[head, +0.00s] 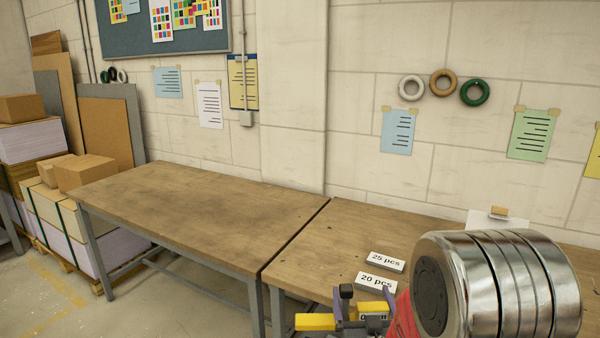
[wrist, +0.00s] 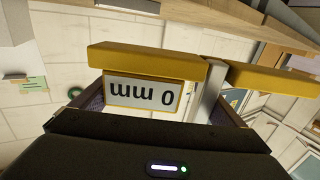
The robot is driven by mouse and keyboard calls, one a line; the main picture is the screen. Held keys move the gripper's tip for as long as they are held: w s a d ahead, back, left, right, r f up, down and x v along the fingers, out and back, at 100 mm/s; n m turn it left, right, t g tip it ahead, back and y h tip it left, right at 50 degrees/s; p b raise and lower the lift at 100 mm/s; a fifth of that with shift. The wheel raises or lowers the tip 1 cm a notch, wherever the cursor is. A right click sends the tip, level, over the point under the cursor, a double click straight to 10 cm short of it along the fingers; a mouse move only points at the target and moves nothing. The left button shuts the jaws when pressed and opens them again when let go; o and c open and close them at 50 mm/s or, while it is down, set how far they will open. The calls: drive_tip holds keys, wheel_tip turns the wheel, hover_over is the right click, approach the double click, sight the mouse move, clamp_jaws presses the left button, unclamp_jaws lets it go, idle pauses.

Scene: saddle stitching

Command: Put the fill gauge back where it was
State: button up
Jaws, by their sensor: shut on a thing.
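The fill gauge is yellow with a display reading "0 mm". In the wrist view its display (wrist: 145,94) shows upside down, with yellow bars around it and a grey bar beside it. My gripper (wrist: 155,112) is shut on the fill gauge, with dark fingers on either side of the display. In the head view the fill gauge (head: 316,322) is at the bottom middle, in front of the right table's near edge, partly hidden by my gripper (head: 358,308). I cannot tell its height above the table. My arm covers the lower right.
A white sheet or stand with a small tan block (head: 498,212) is behind my arm. The left table (head: 190,205) is bare. Boxes (head: 85,173) stand on pallets at left.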

sight(362, 312)
drive_tip(key=s+f, duration=0.2)
drive_tip(key=shift+s+f, duration=0.15)
drive_tip(key=shift+f, duration=0.25)
drive_tip(key=f, duration=0.1)
drive_tip(key=s+f, duration=0.1)
drive_tip(key=f, duration=0.1)
drive_tip(key=shift+s+f, duration=0.1)
drive_tip(key=shift+s, duration=0.2)
drive_tip(key=shift+s+f, duration=0.15)
drive_tip(key=shift+f, duration=0.45)
idle(0.4)
